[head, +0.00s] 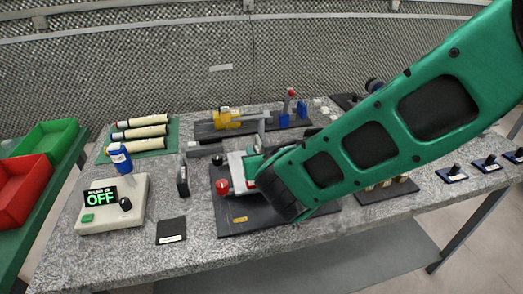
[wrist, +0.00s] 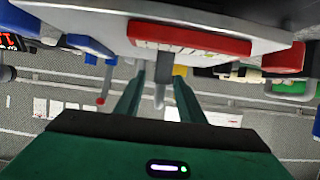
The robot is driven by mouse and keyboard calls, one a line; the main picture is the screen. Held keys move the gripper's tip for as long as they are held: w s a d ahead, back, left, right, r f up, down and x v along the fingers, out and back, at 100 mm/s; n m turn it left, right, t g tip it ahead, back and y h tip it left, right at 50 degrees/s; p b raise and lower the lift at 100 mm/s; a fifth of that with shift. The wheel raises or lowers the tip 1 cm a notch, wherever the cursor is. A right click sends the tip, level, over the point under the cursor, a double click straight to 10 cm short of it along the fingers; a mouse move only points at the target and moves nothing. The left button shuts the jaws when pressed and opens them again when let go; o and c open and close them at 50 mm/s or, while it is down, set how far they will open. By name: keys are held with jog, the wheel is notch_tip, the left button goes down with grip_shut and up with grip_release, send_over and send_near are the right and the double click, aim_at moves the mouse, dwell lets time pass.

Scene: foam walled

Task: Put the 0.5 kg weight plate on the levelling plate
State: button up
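A pale plate (head: 237,168) with red knobs sits on a black base (head: 240,218) mid-bench; it looks like the levelling plate, partly hidden by my arm. A pale plate edge with red parts (wrist: 220,38) fills the top of the wrist view. My gripper (wrist: 157,85) has two green fingers apart, with a grey post or hook between them and visible gaps. In the head view my arm hides most of the gripper, beside the pale plate. Black square pieces with knobs and labels (head: 452,174) stand at the bench's right; I cannot read which is 0.5 kg.
A scale-like box reading OFF (head: 112,205) and a black labelled pad (head: 171,231) are at front left. Red (head: 22,188) and green (head: 46,140) bins stand left. A small black tray (head: 388,190) lies right of my arm.

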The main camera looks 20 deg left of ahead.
jog(key=v, duration=1.1)
jog(key=w+d+f+m+h, duration=0.1)
jog(key=w+d+m+h, duration=0.2)
jog(key=d, duration=0.6)
jog(key=w+d+m+h, duration=0.1)
jog(key=w+d+h, duration=0.3)
jog(key=d, duration=0.5)
jog(key=d+f+m+g+h, duration=0.2)
jog(key=d+m+g, duration=0.1)
jog(key=d, duration=1.5)
jog(key=s+d+m+g, duration=0.45)
jog(key=s+d, duration=0.65)
jog(key=d, duration=0.4)
jog(key=s+d+m+g+y, duration=0.1)
jog(key=s+d+g+y, duration=0.1)
jog(key=s, duration=1.2)
jog(key=shift+s+d+g, duration=0.3)
jog(key=shift+d+g, duration=0.3)
jog(key=shift+g, duration=0.35)
jog(key=shift+r, duration=0.15)
